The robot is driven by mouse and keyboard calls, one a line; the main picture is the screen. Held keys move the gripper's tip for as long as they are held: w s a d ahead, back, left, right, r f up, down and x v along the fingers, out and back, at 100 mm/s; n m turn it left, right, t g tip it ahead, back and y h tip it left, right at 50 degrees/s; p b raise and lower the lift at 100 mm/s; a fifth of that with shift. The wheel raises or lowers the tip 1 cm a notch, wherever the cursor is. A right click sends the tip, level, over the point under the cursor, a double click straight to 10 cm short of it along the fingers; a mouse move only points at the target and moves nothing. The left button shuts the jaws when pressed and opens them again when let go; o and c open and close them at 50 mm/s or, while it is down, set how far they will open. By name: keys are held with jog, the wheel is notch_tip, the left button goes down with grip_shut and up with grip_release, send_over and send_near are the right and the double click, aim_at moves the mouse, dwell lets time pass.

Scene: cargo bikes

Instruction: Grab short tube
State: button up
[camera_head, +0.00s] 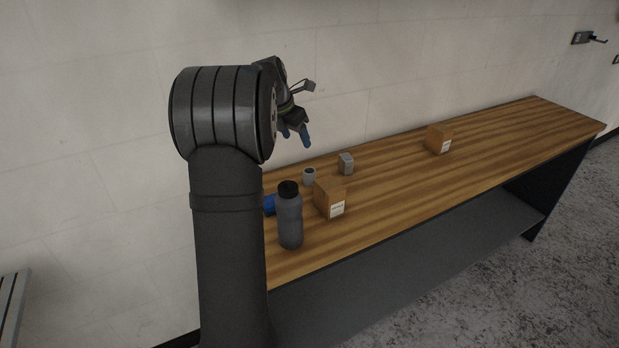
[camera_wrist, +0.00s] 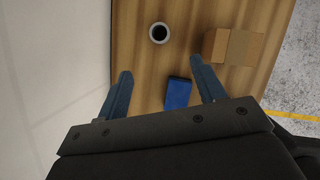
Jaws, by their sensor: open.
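The short tube (camera_head: 309,177) is a small grey hollow cylinder standing upright on the wooden bench, behind a cardboard box in the head view. In the wrist view the tube (camera_wrist: 159,33) shows from above as a light ring with a dark hole, beyond my fingertips and roughly between their lines. My gripper (camera_head: 296,137) hangs above the bench near the wall, with its blue fingers spread. In the wrist view my gripper (camera_wrist: 160,82) is open and empty, and apart from the tube.
A cardboard box (camera_head: 330,198), a dark bottle (camera_head: 289,218) and a blue object (camera_head: 269,205) stand near the tube. The blue object (camera_wrist: 178,93) lies between my fingers in the wrist view. A grey block (camera_head: 346,164) and another box (camera_head: 439,139) are farther right on the bench (camera_head: 500,135).

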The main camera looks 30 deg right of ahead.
aim_at(310, 171)
jog(key=x, duration=1.7)
jog(key=shift+f, duration=0.1)
jog(key=shift+c, duration=0.4)
jog(key=c, duration=1.1)
